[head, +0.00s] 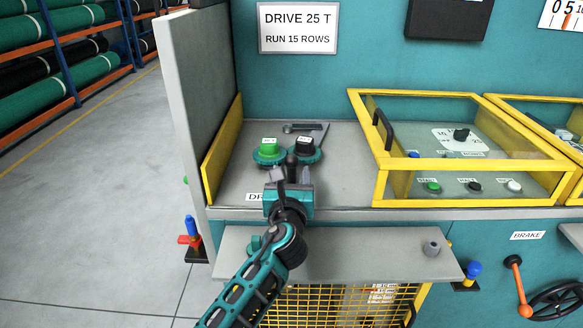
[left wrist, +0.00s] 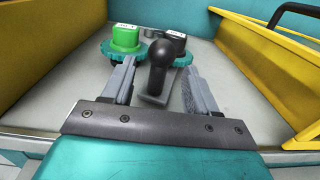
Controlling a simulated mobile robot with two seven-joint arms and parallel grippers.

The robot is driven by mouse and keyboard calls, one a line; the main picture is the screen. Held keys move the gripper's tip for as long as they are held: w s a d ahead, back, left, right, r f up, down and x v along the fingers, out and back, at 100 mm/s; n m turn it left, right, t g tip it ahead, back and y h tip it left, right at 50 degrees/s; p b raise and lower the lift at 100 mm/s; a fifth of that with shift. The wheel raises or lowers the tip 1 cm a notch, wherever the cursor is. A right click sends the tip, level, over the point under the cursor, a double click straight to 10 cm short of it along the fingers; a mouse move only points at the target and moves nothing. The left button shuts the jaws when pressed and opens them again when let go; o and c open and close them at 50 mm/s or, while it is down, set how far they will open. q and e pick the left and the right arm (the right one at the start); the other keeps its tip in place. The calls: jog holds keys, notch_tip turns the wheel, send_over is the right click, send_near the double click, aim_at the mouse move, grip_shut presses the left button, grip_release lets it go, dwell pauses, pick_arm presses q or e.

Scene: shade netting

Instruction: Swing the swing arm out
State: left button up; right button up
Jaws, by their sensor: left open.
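A black ball-knobbed lever (left wrist: 160,58) stands on a small grey base on the console top. It also shows in the head view (head: 291,160), partly hidden by my gripper. I cannot tell for sure whether it belongs to the swing arm. My left gripper (head: 290,172) is open. In the left wrist view its two fingers (left wrist: 160,75) stand on either side of the lever; contact is not clear. My right gripper is not in view.
A yellow-framed clear cover (head: 460,185) stands to the right. A yellow guard (head: 222,150) and grey side panel (head: 190,110) bound the left. A grey shelf-like plate (head: 350,255) with a grey knob (head: 432,247) juts out in front. A slotted grey bracket (head: 305,128) lies behind the buttons.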

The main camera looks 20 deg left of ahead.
aim_at(291, 169)
pick_arm(q)
jog(key=shift+x, duration=2)
jog(key=shift+c, duration=0.2)
grip_shut()
